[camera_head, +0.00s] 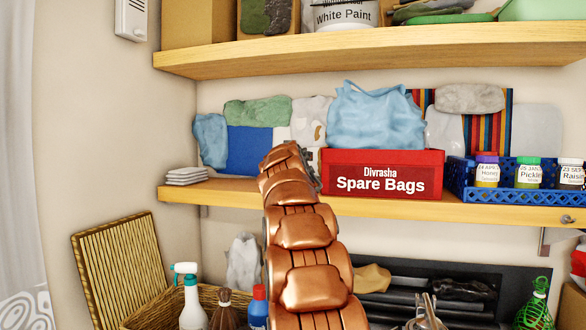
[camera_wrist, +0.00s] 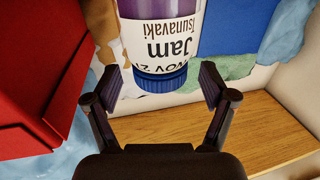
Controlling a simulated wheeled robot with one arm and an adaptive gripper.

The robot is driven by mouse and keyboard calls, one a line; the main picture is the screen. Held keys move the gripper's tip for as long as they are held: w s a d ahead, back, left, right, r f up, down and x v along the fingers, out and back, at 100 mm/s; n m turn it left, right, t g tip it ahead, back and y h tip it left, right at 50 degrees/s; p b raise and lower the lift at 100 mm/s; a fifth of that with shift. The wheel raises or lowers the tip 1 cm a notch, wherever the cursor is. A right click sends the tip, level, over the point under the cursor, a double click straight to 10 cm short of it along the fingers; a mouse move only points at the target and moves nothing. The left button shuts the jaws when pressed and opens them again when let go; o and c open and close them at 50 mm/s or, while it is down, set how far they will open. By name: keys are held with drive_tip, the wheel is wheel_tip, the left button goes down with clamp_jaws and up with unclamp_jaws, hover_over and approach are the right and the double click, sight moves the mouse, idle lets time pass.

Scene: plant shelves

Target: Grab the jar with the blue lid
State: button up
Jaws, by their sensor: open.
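The jar with the blue lid (camera_wrist: 160,76) shows in the wrist view at top centre. It has purple contents and a white label reading "Jam", seen upside down, with the lid toward the picture's bottom. My gripper (camera_wrist: 162,87) is open, one dark finger on each side of the lid. A gap shows on both sides, and the fingers hold nothing. In the head view my copper arm reaches to the middle shelf, and the dark gripper (camera_head: 309,166) shows only partly past its end. The jar is hidden there behind the arm.
The red Spare Bags box (camera_head: 383,175) stands close on the right, and on the left in the wrist view (camera_wrist: 30,75). Folded cloths (camera_head: 256,112) lie behind. A blue basket (camera_head: 508,193) at right holds other jars. The upper shelf (camera_head: 360,50) overhangs.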

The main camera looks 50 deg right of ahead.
drive_tip(key=shift+w+d+r, duration=0.25)
drive_tip(key=shift+w+d, duration=0.05)
drive_tip(key=shift+d, duration=0.1)
drive_tip(key=shift+w+d+f+p, duration=0.2)
drive_tip(key=shift+w+d+p, duration=0.1)
drive_tip(key=shift+d+p, duration=0.05)
drive_tip(key=shift+c, duration=0.4)
clamp_jaws()
